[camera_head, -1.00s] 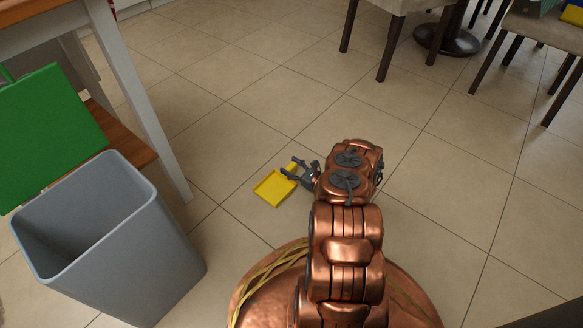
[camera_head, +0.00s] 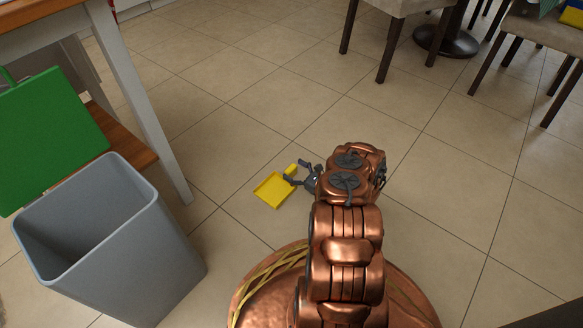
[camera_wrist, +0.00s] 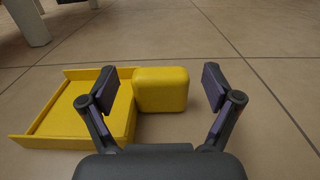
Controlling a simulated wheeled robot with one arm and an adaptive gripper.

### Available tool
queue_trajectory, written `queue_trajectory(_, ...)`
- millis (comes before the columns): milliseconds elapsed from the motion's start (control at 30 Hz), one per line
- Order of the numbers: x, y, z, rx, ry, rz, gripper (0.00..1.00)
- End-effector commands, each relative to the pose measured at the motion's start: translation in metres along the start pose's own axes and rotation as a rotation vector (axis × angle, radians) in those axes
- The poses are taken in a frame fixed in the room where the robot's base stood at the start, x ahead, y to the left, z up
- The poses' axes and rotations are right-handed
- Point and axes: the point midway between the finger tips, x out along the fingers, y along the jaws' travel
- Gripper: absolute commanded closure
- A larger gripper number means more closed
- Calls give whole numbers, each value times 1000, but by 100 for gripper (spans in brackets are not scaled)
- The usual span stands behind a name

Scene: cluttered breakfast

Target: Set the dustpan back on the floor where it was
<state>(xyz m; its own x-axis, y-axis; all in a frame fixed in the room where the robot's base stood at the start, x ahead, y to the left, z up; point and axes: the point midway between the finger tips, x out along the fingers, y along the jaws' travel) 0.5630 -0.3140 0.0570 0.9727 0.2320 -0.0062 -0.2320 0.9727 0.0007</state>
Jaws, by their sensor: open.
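The yellow dustpan (camera_head: 272,190) lies flat on the tiled floor, between the grey bin and my arm. In the wrist view its tray (camera_wrist: 75,118) is at the left, and its thick block-like handle (camera_wrist: 161,88) shows between my fingers. My gripper (camera_head: 296,173) is at the handle end of the dustpan. In the wrist view my gripper (camera_wrist: 163,88) is open, its two dark fingers spread on either side of the handle. The left finger overlaps the tray in the picture; the right finger is clear of the handle with a gap.
A grey bin (camera_head: 150,255) stands at the lower left. A table with a white leg (camera_head: 140,100) and a green board (camera_head: 45,130) are beside it. Chairs (camera_head: 390,35) stand at the back. The floor (camera_head: 260,100) beyond the dustpan is clear.

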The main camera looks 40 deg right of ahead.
Motion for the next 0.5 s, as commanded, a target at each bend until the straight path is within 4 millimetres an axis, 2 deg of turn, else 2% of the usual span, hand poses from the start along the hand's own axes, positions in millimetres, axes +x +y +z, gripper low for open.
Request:
queue_trajectory(133,-29,-1,5,-2,0,-3,11)
queue_trajectory(300,-63,-2,1,0,0,-4,11)
queue_trajectory(500,-91,-1,0,-1,1,-3,11)
